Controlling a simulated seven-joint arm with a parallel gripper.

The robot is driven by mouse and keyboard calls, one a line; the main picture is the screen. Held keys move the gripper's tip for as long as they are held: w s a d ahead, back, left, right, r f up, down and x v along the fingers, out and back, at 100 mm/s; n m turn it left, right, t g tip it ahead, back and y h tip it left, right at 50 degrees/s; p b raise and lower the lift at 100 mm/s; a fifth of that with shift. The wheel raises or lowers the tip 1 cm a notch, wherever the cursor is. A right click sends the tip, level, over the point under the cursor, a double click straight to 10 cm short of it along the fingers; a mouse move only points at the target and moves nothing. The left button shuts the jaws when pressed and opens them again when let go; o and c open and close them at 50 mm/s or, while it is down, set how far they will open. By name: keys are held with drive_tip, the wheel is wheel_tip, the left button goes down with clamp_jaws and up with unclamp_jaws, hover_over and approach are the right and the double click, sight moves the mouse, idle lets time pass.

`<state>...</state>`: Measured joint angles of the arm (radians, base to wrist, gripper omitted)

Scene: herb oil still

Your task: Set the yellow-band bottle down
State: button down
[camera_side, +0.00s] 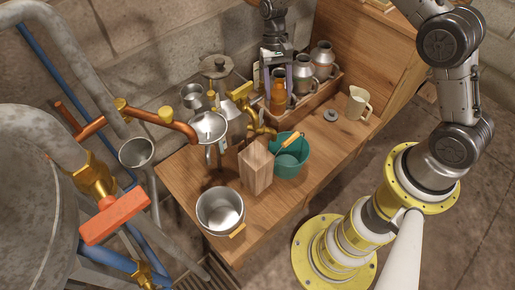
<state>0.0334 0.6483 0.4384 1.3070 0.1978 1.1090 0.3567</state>
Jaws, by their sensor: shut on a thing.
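My gripper (274,82) reaches down from the top over the left end of a wooden crate (312,100). It is shut on an amber-brown bottle (279,99), which is upright between the fingers. The bottle's lower part is at the left end of the crate; I cannot tell whether its base touches the crate floor. The fingers cover its upper part, and a yellow band cannot be made out clearly at this size.
Grey metal jugs (303,76) stand in the crate to the right. A beige mug (357,103) and a grey lid (331,115) lie right of it. A teal bucket (291,164), wooden block (256,170) and steel pot (220,210) stand in front. Copper pipework (150,115) is left.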

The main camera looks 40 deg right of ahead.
drive_tip(key=d+f+m+t+y, duration=0.1)
drive_tip(key=d+f+m+t, duration=0.1)
drive_tip(key=d+f+m, duration=0.3)
drive_tip(key=d+f+m+t+y, duration=0.1)
drive_tip(key=d+f+m+t, duration=0.1)
drive_tip(key=d+f+m, duration=0.3)
wheel_tip(320, 180, down, 5)
drive_tip(key=shift+w+r+m, duration=0.15)
drive_tip(key=shift+r+m, duration=0.05)
drive_tip(key=shift+m, duration=0.9)
drive_tip(key=shift+a+f, duration=0.5)
drive_tip(key=shift+a, duration=2.5)
drive_tip(key=shift+a+f, duration=0.55)
drive_tip(key=shift+a, duration=2.45)
drive_tip(key=shift+a+f, duration=0.5)
drive_tip(key=shift+a, duration=2.5)
drive_tip(key=shift+f, duration=0.25)
drive_tip(key=shift+c, duration=0.6)
unclamp_jaws()
